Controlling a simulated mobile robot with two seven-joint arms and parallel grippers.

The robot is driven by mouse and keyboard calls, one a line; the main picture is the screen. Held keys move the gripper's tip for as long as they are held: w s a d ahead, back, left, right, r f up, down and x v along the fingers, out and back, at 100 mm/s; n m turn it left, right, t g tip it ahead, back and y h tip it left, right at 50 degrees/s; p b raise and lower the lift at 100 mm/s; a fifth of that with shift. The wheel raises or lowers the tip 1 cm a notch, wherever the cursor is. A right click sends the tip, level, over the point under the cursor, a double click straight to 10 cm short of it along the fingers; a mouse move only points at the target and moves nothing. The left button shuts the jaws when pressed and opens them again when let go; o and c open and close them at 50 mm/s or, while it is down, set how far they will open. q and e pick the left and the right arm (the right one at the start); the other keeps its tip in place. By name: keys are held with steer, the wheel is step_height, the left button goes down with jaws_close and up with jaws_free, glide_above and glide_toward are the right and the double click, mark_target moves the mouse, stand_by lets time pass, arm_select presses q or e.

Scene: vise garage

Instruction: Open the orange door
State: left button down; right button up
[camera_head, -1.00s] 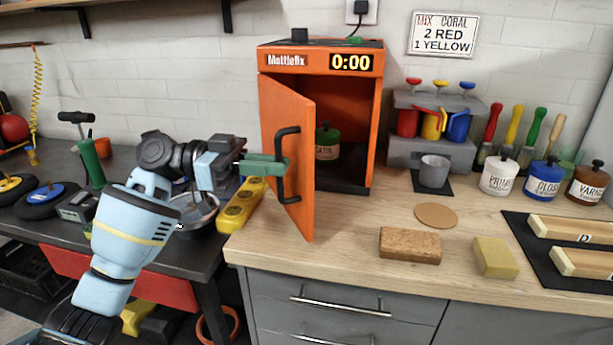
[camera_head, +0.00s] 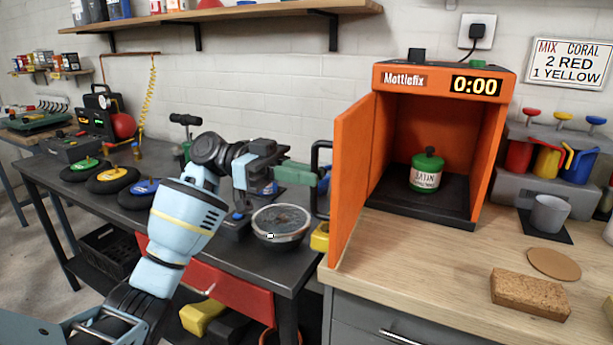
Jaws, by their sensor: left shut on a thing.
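The orange door (camera_head: 352,175) belongs to the orange Mattlefix cabinet (camera_head: 440,78). It stands wide open, swung out to the left of the cabinet and over the worktop's left edge. Its black handle (camera_head: 320,180) is on the door's left face. My left gripper (camera_head: 314,175) has its green fingers shut on the handle. A green tin labelled SATIN (camera_head: 426,171) stands upright inside the cabinet on the dark floor. My right gripper does not show.
The wooden worktop (camera_head: 420,255) is clear in front of the cabinet. A cork block (camera_head: 530,293), a round cork mat (camera_head: 554,264) and a grey cup (camera_head: 550,213) are to the right. A round metal pan (camera_head: 281,223) is on the dark bench below my left gripper.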

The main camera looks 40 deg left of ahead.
arm_select(q)
steer(key=shift+w+a+r, duration=0.25)
steer(key=shift+w, duration=0.05)
steer(key=c, duration=1.9)
jaws_free()
steer(key=o, duration=0.4)
steer(key=shift+w+d+f, duration=0.1)
steer(key=shift+w+f, duration=0.1)
steer(key=shift+w, duration=0.15)
steer(key=shift+s, duration=0.1)
steer(key=v, duration=0.7)
steer(key=shift+s+a+b, duration=0.2)
steer(key=shift+a+b, duration=0.15)
steer(key=shift+b, duration=0.05)
